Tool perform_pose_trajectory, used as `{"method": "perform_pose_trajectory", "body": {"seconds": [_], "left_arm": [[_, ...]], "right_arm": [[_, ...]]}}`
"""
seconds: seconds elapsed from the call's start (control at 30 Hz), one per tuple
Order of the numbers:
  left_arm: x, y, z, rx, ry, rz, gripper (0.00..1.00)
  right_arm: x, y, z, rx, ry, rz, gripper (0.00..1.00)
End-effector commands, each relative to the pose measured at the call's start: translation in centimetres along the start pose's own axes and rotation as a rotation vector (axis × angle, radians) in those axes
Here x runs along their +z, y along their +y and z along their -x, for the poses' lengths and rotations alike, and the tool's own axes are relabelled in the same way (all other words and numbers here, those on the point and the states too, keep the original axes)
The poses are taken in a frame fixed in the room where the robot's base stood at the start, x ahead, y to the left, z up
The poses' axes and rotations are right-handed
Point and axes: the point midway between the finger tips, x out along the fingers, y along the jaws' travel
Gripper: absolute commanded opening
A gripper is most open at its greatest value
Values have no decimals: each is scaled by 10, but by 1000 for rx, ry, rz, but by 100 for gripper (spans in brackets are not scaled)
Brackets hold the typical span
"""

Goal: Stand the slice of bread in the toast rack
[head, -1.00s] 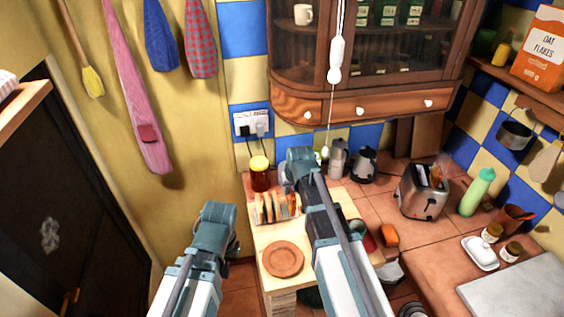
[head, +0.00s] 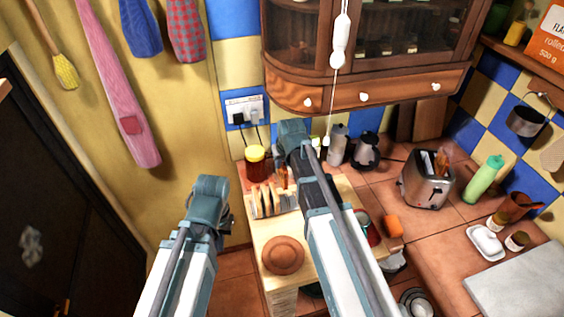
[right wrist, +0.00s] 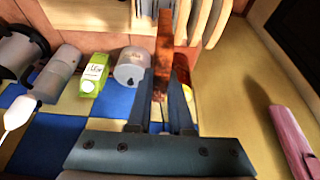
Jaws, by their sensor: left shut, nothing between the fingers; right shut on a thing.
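The slice of bread (right wrist: 165,45) is brown and seen edge-on in the right wrist view. My right gripper (right wrist: 161,88) is shut on it. The toast rack (right wrist: 144,10) shows at the top of that view, with pale slices beside the held slice. In the head view the rack (head: 288,203) stands on the pale counter with several slices on its left side. The held slice (head: 282,176) shows just above and behind it; I cannot tell whether it touches the rack. My left gripper (head: 225,222) is shut and empty, left of the counter; its fingertips are mostly hidden.
A brown plate (head: 283,254) lies in front of the rack. An amber jar with a yellow lid (head: 256,163) stands behind it. A toaster (head: 427,180), an orange block (head: 393,226) and a kettle (head: 365,151) are to the right. A light cord (head: 340,40) hangs above.

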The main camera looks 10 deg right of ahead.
Motion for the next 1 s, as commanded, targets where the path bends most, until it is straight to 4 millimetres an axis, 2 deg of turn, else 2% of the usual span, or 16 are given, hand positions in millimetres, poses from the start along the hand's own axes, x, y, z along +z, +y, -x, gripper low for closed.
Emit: {"method": "perform_pose_trajectory", "body": {"seconds": [1.0], "left_arm": [[-4,7,-73,-2,0,-12,0]], "right_arm": [[28,0,-68,0,0,0,0]]}}
